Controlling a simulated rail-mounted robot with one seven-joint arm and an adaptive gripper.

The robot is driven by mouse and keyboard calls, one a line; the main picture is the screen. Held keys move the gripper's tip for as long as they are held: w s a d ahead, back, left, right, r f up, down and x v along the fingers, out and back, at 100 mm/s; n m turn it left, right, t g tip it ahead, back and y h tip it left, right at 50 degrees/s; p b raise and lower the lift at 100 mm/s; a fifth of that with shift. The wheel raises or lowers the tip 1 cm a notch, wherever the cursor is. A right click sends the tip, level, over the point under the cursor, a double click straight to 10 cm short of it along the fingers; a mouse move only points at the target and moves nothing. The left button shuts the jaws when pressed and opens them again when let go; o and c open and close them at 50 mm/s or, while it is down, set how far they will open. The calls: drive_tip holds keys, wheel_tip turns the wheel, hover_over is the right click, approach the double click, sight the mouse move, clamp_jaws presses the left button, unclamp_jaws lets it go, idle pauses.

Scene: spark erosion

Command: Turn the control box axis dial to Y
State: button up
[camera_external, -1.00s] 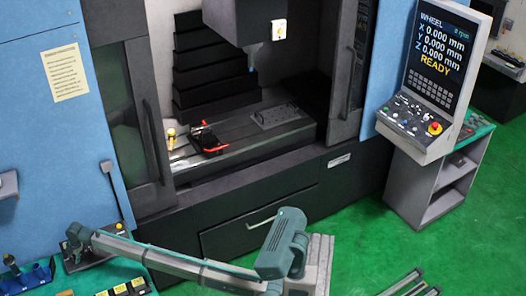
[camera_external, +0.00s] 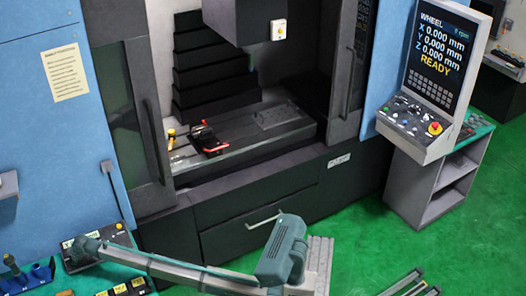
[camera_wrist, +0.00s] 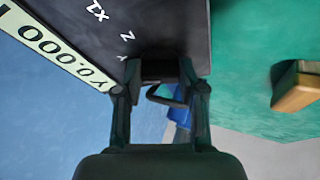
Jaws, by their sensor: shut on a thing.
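The control box (camera_external: 108,236) stands at the lower left of the external view, on a teal surface. In the wrist view its dark panel (camera_wrist: 165,25) fills the top, with the white letters X, Z and Y and a pale display reading Y0.000. My gripper (camera_external: 82,250) is down at the box. In the wrist view my gripper (camera_wrist: 160,75) is shut at the panel's lower edge, beside the Y mark. The axis dial is hidden between the fingers, so its pointer direction cannot be seen.
A blue holder with tools (camera_external: 30,276) stands left of the control box. Black blocks with yellow labels (camera_external: 125,288) lie in front of it. The blue machine wall (camera_external: 60,125) rises behind. A brown block (camera_wrist: 298,88) is at the right of the wrist view.

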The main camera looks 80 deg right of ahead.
drive_tip(key=shift+m, duration=0.6)
drive_tip(key=shift+f, duration=0.1)
drive_tip(key=o, duration=1.1)
drive_tip(key=shift+o, duration=0.2)
drive_tip(key=v, duration=1.2)
drive_tip(key=shift+a, duration=0.2)
drive_tip(key=shift+s, duration=0.1)
